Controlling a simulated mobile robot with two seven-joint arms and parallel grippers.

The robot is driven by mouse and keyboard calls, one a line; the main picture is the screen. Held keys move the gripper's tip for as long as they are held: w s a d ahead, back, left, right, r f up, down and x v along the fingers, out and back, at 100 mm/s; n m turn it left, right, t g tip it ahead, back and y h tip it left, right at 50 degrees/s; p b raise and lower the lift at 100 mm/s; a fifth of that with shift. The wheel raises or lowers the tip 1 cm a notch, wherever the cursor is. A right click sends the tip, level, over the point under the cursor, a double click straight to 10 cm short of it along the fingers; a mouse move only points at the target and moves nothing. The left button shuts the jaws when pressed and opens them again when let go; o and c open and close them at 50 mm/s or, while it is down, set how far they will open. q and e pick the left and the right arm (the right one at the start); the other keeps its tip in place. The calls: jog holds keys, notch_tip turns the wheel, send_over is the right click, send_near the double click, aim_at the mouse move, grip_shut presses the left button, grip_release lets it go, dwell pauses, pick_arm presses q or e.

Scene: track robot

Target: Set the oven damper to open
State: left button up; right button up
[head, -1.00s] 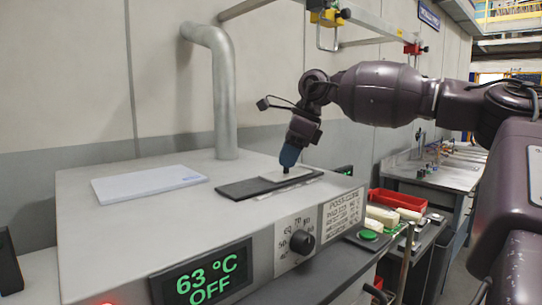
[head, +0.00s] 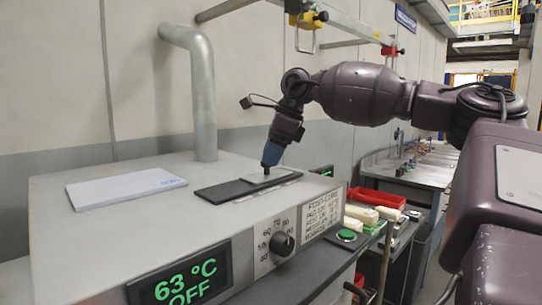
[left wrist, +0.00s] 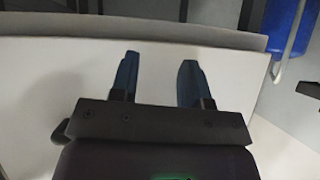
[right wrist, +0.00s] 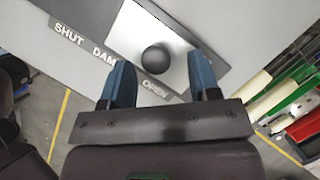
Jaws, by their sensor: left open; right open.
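The oven (head: 110,240) has a damper on its top: a dark track (head: 218,192) with a light metal slide plate (head: 270,179) at its right end. In the right wrist view a round black knob (right wrist: 155,59) stands on the plate (right wrist: 130,50). The label (right wrist: 84,45) reads SHUT at left and OPEN at right; the plate lies toward OPEN. My right gripper (head: 268,163) points down at the knob. Its fingers (right wrist: 162,78) are open, one on each side of the knob; contact cannot be told. My left gripper (left wrist: 158,75) is open and empty.
A white pad (head: 125,187) lies on the oven top, in front of a grey pipe (head: 203,95). The front has a display (head: 185,284) reading 63 °C OFF and a dial (head: 282,244). A red bin (head: 377,197) and cluttered bench stand at right.

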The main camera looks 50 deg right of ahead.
jog(key=p+v, duration=0.1)
jog(key=v, duration=0.9)
jog(key=shift+p, duration=0.3)
